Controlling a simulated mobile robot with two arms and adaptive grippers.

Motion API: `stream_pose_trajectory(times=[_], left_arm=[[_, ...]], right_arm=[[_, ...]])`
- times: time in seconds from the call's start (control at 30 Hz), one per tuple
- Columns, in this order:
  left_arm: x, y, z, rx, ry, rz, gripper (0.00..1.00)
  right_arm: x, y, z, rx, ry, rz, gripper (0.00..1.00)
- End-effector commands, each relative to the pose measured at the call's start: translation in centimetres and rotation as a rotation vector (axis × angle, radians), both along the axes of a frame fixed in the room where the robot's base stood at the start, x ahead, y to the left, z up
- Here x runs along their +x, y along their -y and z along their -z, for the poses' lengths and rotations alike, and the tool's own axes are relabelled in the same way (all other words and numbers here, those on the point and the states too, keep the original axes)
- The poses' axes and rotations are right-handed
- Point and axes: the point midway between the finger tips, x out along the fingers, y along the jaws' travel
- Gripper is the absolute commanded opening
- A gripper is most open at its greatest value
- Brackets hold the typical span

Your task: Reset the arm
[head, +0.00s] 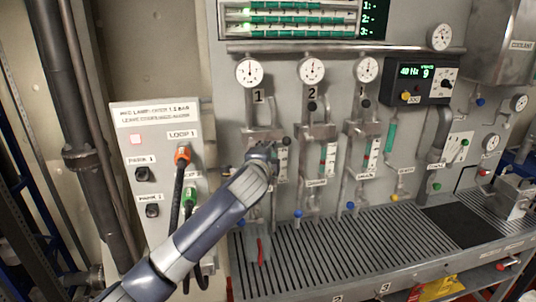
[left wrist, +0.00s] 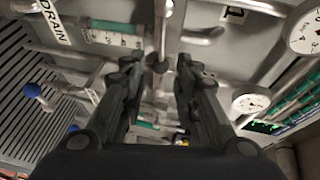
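My left arm reaches in from the lower left in the head view, and its gripper (head: 274,150) is at column 1 of the wall panel, in front of the upper pipework. In the left wrist view the two dark fingers of the gripper (left wrist: 158,72) stand apart with a gap between them. A small grey knob or rod end (left wrist: 160,64) shows in the gap; I cannot tell whether it touches a finger. The arm and gripper hide part of column 1. My right gripper is not in view.
Gauges (head: 250,72) top several pipe columns. A box with orange and green plugs (head: 183,155) stands left, its cables hanging behind my arm. A slotted drain bench (head: 330,245) runs below. A small control box (head: 418,80) juts out at right.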

Motion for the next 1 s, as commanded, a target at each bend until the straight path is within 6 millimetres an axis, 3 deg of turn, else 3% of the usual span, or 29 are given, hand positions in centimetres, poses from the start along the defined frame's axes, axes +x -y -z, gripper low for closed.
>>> stream_pose_trajectory(times=[0.17, 0.27, 0.37, 0.5, 0.7, 1.0], left_arm=[[-0.3, 0.0, 0.7, -0.012, -0.012, -0.001, 0.29], [-1.4, 0.1, 3.1, -0.061, -0.057, -0.008, 0.29], [-3.7, -0.1, 7.1, -0.152, -0.140, -0.027, 0.29], [-8.2, -0.9, 13.4, -0.311, -0.281, -0.083, 0.29], [-15.6, -2.9, 20.9, -0.519, -0.470, -0.203, 0.29], [-28.7, -7.5, 29.3, -0.778, -0.723, -0.464, 0.29]], right_arm=[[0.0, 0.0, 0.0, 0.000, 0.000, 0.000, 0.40], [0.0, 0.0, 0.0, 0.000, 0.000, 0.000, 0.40], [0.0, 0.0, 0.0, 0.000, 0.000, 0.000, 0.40], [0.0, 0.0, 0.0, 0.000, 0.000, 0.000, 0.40], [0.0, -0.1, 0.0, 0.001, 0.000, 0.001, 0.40], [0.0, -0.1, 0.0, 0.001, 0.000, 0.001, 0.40]])
